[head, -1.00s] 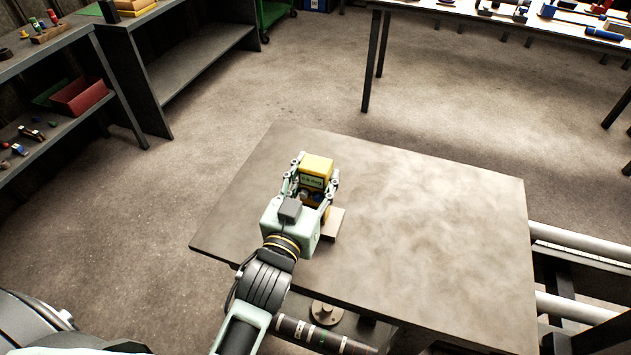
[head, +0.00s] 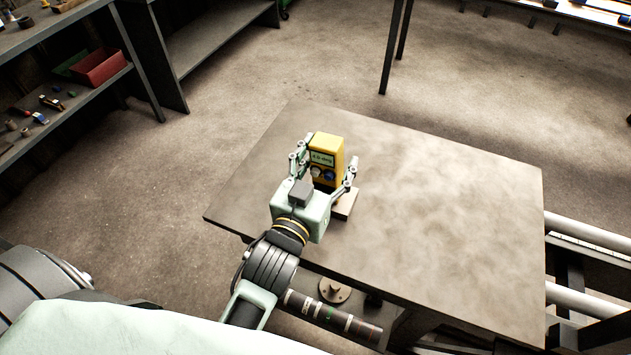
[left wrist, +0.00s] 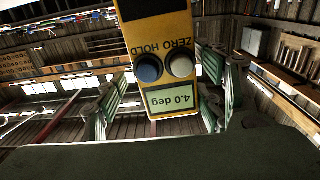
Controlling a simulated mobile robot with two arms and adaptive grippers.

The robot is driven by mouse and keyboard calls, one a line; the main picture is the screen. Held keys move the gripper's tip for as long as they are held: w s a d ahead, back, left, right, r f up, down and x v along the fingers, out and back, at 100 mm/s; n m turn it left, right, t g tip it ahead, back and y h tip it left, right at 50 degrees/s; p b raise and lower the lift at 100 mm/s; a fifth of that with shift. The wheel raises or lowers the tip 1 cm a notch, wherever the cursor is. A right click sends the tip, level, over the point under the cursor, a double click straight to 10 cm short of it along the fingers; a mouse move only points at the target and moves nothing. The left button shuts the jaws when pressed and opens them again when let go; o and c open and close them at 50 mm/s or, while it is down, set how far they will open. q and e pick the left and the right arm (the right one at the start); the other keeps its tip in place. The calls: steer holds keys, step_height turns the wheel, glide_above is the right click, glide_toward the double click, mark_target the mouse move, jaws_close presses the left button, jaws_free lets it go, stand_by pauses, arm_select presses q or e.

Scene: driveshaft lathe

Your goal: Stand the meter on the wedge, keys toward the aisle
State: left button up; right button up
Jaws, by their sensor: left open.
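The yellow meter (head: 328,147) stands upright on the metal table, its lit display and round keys facing my left gripper. It also shows upside down in the left wrist view (left wrist: 160,42), with a blue and a pale key and a reading of 4.0 deg. A pale tan block, seemingly the wedge (head: 345,205), shows at the meter's foot; the gripper hides much of the contact between them. My left gripper (head: 325,166) is open, with one finger on either side of the meter and visible gaps. My right gripper is not in view.
The metal table (head: 440,215) is bare to the right of the meter. A dark cylinder with coloured bands (head: 330,315) and a round flange (head: 335,290) lie below its front edge. Shelves with a red bin (head: 100,68) stand at the left.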

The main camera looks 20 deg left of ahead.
arm_select(q)
steer(key=s+b, duration=0.2)
steer(key=s, duration=0.8)
steer(key=shift+s+a, duration=0.15)
steer(key=shift+s, duration=0.2)
steer(key=shift+r, duration=0.1)
